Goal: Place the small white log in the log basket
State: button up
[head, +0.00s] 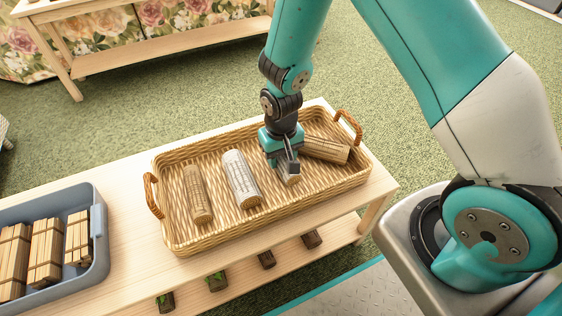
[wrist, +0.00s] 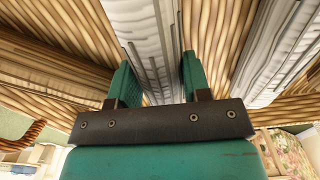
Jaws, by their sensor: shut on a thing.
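The log basket (head: 215,233) is a wide wicker tray with two handles on the pale wooden table. My gripper (head: 283,170) is down inside it, right of the middle. In the wrist view my gripper (wrist: 157,65) has its two green fingers on either side of the small white log (wrist: 150,25), shut on it. In the head view only the near end of this log (head: 291,180) shows below the fingers; the rest is hidden. It is low in the basket; I cannot tell if it touches the floor of it.
Another white log (head: 241,178) and a brown log (head: 198,193) lie left of my gripper in the basket. A brown log (head: 326,149) lies to its right. A blue-grey bin (head: 98,225) with bundled sticks stands at left. Small logs (head: 217,281) sit on the lower shelf.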

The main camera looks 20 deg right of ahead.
jog(key=shift+f, duration=0.65)
jog(key=shift+f, duration=0.15)
jog(key=o, duration=1)
notch_tip(320, 180, up, 12)
jog(key=p, duration=0.5)
jog(key=s+a+r+n+y, duration=0.15)
jog(key=s+r, duration=0.25)
jog(key=r, duration=0.4)
jog(key=s+a+r+n+y, duration=0.1)
jog(key=s+a+r+n, duration=0.2)
jog(key=r, duration=0.5)
jog(key=s+r, duration=0.2)
jog(key=s, duration=0.2)
jog(key=s+r+n+y, duration=0.1)
jog(key=s+r, duration=0.2)
jog(key=s, duration=0.1)
jog(key=s+r+n, duration=0.1)
jog(key=s+r, duration=0.1)
jog(key=s, duration=0.2)
jog(key=shift+a+r+n+y, duration=0.25)
jog(key=shift+a+r+y, duration=0.05)
jog(key=shift+a+y, duration=0.1)
